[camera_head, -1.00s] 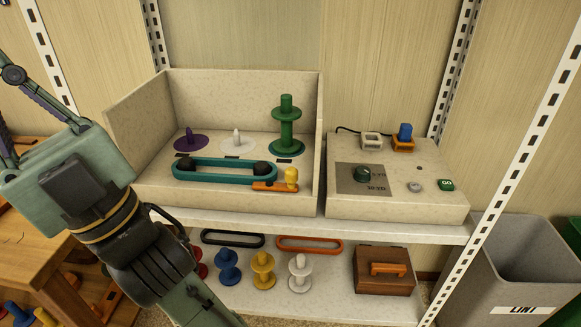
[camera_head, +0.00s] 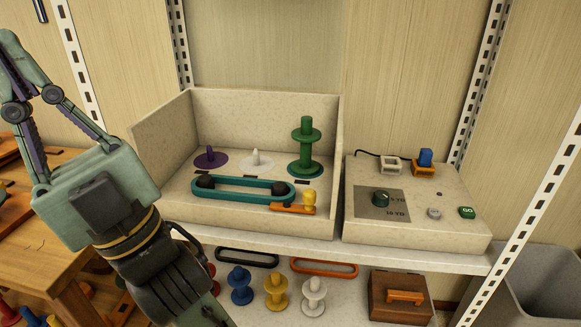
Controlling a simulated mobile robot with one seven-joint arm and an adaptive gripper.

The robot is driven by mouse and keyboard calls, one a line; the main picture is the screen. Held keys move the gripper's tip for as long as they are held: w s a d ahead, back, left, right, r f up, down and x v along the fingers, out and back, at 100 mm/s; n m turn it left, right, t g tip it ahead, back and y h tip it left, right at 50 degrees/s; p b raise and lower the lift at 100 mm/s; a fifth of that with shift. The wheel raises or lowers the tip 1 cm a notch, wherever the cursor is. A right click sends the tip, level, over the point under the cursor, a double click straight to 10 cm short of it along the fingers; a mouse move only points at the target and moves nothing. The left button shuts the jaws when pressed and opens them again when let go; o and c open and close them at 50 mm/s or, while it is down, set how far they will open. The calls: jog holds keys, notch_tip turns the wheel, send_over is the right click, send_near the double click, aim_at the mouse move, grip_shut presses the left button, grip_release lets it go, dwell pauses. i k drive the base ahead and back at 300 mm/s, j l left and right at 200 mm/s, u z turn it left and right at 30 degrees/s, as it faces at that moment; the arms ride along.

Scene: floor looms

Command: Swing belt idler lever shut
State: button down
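The belt idler lever is an orange bar (camera_head: 287,208) with a yellow knob (camera_head: 309,199) at its right end. It lies at the front right of an open-fronted cream box, beside the right end of a teal belt loop (camera_head: 241,197). The loop runs around two dark rollers. My gripper (camera_head: 9,38) is at the upper left, well left of the box and far from the lever. Its fingers lean together and look shut, with nothing seen between them. The tips are near the picture's left edge.
A control box (camera_head: 415,226) is at right. The box's side walls (camera_head: 162,145) rise high; its front is open.

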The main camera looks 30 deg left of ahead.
aim_at(310, 195)
jog(key=j+z, duration=0.5)
jog(key=j, duration=0.55)
jog(key=i+j+z, duration=0.1)
jog(key=i+j, duration=0.05)
jog(key=j, duration=0.1)
